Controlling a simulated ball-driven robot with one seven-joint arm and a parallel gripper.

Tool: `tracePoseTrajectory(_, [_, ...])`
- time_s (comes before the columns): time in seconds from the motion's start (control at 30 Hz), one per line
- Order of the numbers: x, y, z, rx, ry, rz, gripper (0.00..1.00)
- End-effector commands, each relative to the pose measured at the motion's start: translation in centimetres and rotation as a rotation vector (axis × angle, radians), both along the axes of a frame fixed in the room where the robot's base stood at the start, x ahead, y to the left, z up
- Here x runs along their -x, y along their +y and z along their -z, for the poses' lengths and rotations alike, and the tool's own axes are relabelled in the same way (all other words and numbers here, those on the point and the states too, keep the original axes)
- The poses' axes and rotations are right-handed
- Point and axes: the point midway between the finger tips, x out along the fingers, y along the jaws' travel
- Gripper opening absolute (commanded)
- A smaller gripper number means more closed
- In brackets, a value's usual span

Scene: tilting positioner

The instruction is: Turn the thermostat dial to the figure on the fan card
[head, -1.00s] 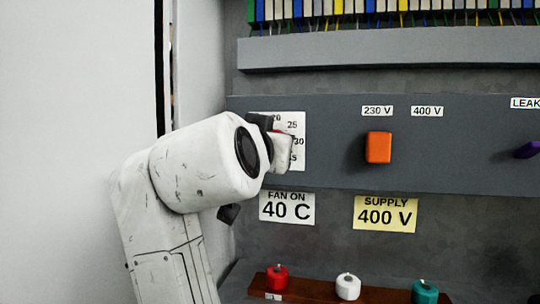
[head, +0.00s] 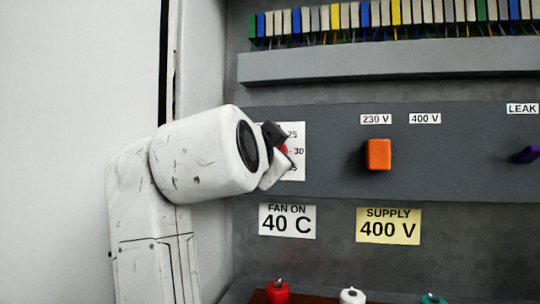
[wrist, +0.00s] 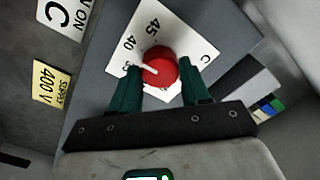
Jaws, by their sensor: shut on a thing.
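The thermostat dial is a red round knob (wrist: 163,66) with a white pointer line, on a white scale card (wrist: 187,38) marked 45, 40 and a partly hidden figure like 35. The pointer aims at that lowest of these figures, below the 40. My gripper (wrist: 162,78) has its green fingers closed on either side of the dial. In the head view only a sliver of the dial (head: 284,149) shows behind my gripper (head: 275,156). The fan card (head: 287,222) reads FAN ON 40 C and hangs below the scale.
An orange switch knob (head: 378,154) sits right of the dial under 230 V and 400 V labels. A yellow supply card (head: 388,226) reads 400 V. A purple knob (head: 526,154) is at the far right. Red, white and teal knobs stand along the bottom.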

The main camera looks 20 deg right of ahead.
Motion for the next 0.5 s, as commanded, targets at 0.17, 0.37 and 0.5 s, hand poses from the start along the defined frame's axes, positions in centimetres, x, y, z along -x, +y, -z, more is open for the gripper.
tracePoseTrajectory(0.17, [-0.1, 0.03, 0.5, -0.014, 0.005, 0.001, 0.16])
tracePoseTrajectory(0.37, [-0.1, 0.03, 0.49, -0.014, 0.005, 0.001, 0.16])
tracePoseTrajectory(0.5, [-0.1, 0.03, 0.47, -0.012, 0.005, 0.0, 0.51])
